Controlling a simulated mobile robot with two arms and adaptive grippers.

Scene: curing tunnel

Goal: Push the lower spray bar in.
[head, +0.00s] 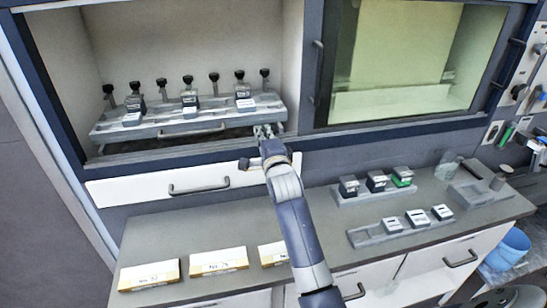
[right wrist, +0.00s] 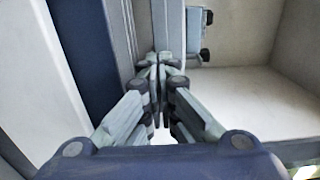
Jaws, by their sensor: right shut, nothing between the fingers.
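A grey rack-like unit (head: 160,131) with a front handle sits inside the open bay at upper left. In the right wrist view the closed fingertips (right wrist: 163,60) are close to a long grey edge (right wrist: 168,22); contact is unclear. My left gripper is not in view.
A white drawer front (head: 130,190) with a dark handle is below the bay. The counter holds labelled boxes (head: 219,262), a rack of dark blocks (head: 345,198) and a grey tray (head: 365,238). A glazed door (head: 400,60) closes the right bay.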

